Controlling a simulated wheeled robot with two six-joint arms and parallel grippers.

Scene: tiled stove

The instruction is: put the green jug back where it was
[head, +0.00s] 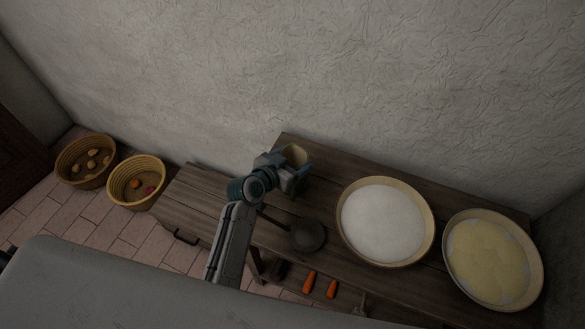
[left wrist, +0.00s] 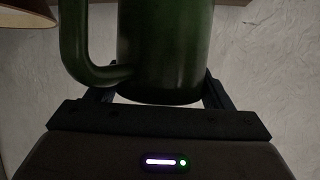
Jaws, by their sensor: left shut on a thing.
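The green jug (left wrist: 165,45) fills the upper middle of the left wrist view, with its handle to the left. My left gripper (left wrist: 160,92) has a finger on each side of the jug's lower body and is shut on it. In the head view, the jug (head: 295,155) shows only in part, its pale inside facing up, at the back of the wooden bench. My left gripper (head: 284,178) and wrist hide much of it there. I cannot tell whether its base touches the bench. My right gripper is not in view.
On the bench (head: 195,205), a dark round long-handled utensil (head: 307,236) lies near my arm. A bowl of white stuff (head: 383,222) and a bowl of yellow stuff (head: 488,262) stand to the right. Two carrots (head: 309,282) lie lower down. Two baskets (head: 136,200) stand on the left floor.

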